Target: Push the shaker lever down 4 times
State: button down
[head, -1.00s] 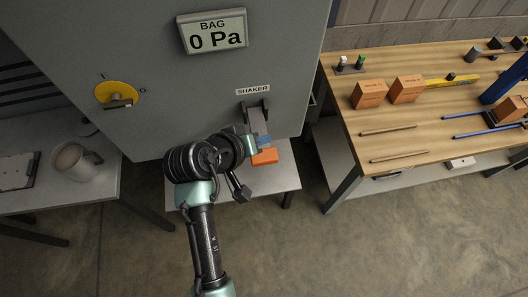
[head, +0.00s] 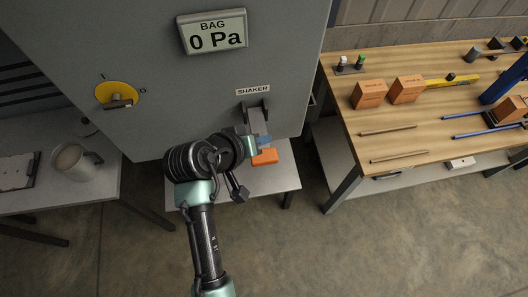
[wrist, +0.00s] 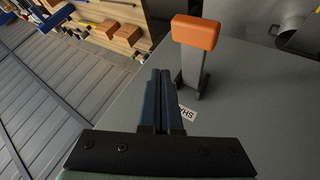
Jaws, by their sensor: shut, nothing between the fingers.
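The shaker lever is a grey bar with an orange handle (head: 264,157), under the SHAKER label (head: 252,90) on the grey cabinet front. In the head view the bar (head: 258,122) slopes down from its bracket. The orange handle shows whole in the wrist view (wrist: 196,32). My gripper (head: 265,139) is shut and empty, its blue fingers just above the handle in the head view. In the wrist view my gripper (wrist: 160,72) points beside the lever, with its tips left of the bar. I cannot tell whether they touch it. My wrist hides part of the cabinet's lower edge.
The cabinet also carries a BAG display (head: 215,33) reading 0 Pa and a yellow rotary switch (head: 118,94). A wooden workbench (head: 400,138) with orange boxes stands at the right.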

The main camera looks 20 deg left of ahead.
jog(key=r+m, duration=0.1)
jog(key=m, duration=0.5)
jog(key=r+m+p, duration=0.1)
jog(key=m, duration=0.5)
jog(key=r+m+p, duration=0.1)
jog(key=m, duration=0.5)
jog(key=shift+w+a+r+h, duration=0.1)
jog(key=shift+a+r+h, duration=0.25)
jog(key=shift+h, duration=0.05)
jog(key=shift+f, duration=0.1)
jog(key=b, duration=0.6)
send_near(269, 148)
jog(key=x, duration=0.4)
jog(key=shift+w+d, duration=0.2)
jog(key=shift+w, duration=0.15)
jog(key=shift+f, duration=0.1)
dwell(0.3)
jog(key=shift+f+b, duration=0.3)
jog(key=shift+b, duration=0.25)
